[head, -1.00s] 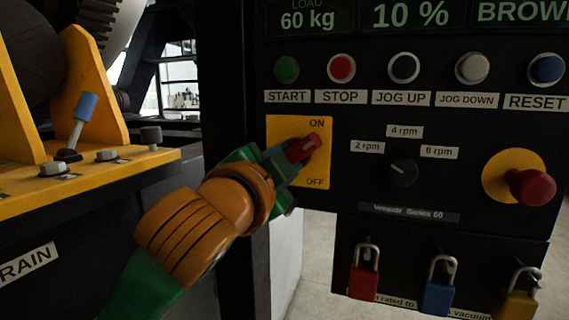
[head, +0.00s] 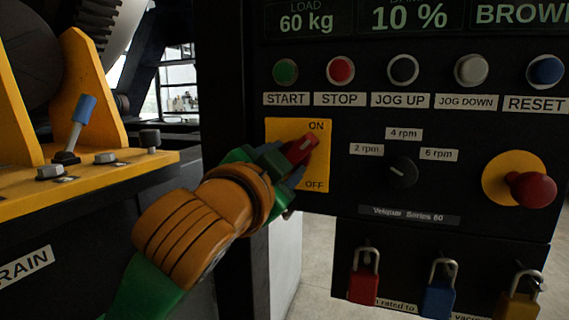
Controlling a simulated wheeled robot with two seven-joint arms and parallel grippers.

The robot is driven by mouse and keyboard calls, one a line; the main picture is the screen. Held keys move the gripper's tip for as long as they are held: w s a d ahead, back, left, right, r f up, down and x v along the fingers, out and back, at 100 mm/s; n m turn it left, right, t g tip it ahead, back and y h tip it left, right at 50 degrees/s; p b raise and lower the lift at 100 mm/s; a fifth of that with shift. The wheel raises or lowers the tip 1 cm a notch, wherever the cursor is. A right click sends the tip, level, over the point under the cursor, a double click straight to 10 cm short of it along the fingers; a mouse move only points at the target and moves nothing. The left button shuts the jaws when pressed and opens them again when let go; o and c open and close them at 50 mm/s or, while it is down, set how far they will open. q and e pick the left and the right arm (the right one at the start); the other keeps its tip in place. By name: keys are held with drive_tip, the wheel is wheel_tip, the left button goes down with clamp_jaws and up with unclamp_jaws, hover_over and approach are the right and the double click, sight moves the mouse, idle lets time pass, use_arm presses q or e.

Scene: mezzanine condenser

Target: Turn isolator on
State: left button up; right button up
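The isolator is a red rotary handle (head: 302,149) on a yellow plate (head: 317,170) marked ON at the top and OFF at the bottom. The handle is tilted, its outer end pointing up and to the right, toward ON. My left gripper (head: 287,158) is at the handle, its fingers on the handle's lower left side. The fingers partly hide the handle, and I cannot tell whether they are closed on it. My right gripper is not in view.
Above the isolator is a row of buttons, with START (head: 285,72) and STOP (head: 340,71) nearest. To the right are a black speed selector (head: 403,172) and a red emergency stop (head: 532,189). Padlocks (head: 363,275) hang below. A blue-tipped lever (head: 84,109) stands at left.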

use_arm(q)
drive_tip(key=shift+w+f, duration=0.1)
drive_tip(key=shift+s+f, duration=0.1)
drive_tip(key=shift+s, duration=0.15)
drive_tip(key=b+v, duration=0.2)
drive_tip(key=v, duration=0.4)
drive_tip(key=shift+s+b, duration=0.3)
drive_tip(key=shift+a, duration=0.15)
